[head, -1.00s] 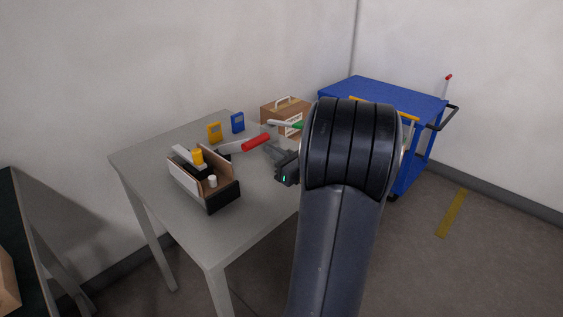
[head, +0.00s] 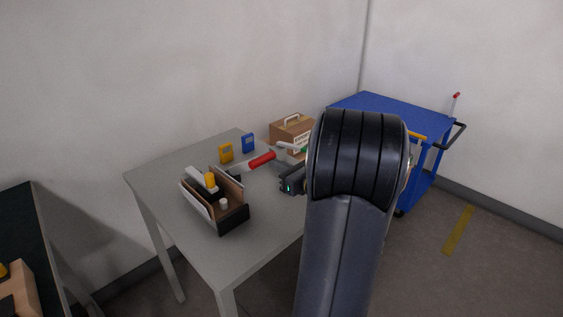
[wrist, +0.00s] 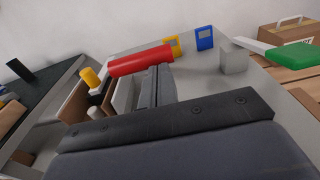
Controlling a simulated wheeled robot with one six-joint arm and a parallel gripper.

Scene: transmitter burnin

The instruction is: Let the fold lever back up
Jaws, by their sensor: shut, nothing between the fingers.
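The lever with a thick red handle (head: 262,160) reaches right from the open carton (head: 228,214) on the grey table. Its handle slopes up to the right. In the wrist view the red handle (wrist: 140,60) crosses just beyond my fingers. My gripper (wrist: 156,86) is shut and empty, with its tips close to the handle; I cannot tell whether they touch it. In the head view my gripper body (head: 292,183) is right of the carton, partly hidden by my arm. A second, green-handled lever (wrist: 290,56) lies to the right.
A yellow device (head: 226,153) and a blue device (head: 248,143) stand at the table's back. A brown handled case (head: 290,128) is behind the green lever. A blue cart (head: 385,108) stands right, a dark bench (head: 30,225) left. The table's front (head: 240,260) is clear.

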